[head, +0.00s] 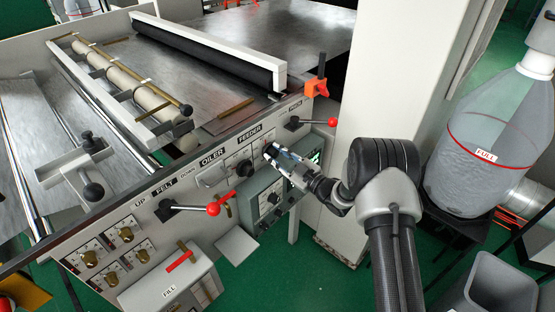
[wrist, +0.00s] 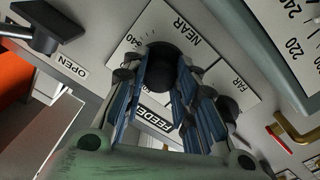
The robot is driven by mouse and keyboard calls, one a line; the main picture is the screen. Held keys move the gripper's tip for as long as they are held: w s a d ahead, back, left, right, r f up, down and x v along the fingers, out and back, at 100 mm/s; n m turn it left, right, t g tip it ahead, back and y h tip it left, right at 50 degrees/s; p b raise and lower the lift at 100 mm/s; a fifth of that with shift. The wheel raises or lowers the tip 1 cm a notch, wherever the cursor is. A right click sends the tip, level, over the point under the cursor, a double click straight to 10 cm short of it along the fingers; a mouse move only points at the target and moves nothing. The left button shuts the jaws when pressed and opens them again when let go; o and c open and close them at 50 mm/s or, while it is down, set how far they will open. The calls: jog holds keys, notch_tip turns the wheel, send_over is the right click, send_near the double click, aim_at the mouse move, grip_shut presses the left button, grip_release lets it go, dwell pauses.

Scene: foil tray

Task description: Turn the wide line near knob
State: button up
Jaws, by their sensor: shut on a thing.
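My gripper (head: 278,156) reaches in from the right to the front panel (head: 180,178), just below the FEEDER label (head: 249,133). In the wrist view my gripper (wrist: 170,72) has its blue-padded fingers closed around a dark round knob (wrist: 163,50) on a white plate (wrist: 145,32) marked NEAR. The fingers hide part of the knob. A second dark knob, the far knob (wrist: 228,107), sits beside my fingers near the FAR marking. In the head view my gripper covers the held knob.
A red-balled lever (head: 213,208) stands out from the panel to the left, and another red-balled lever (head: 332,122) to the upper right. A grey-green control box (head: 268,199) sits just below my gripper. A large clear FULL bottle (head: 485,145) stands at the right.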

dwell(0.5)
jog(key=o, duration=1.1)
jog(key=v, duration=1.2)
jog(key=shift+r, duration=0.1)
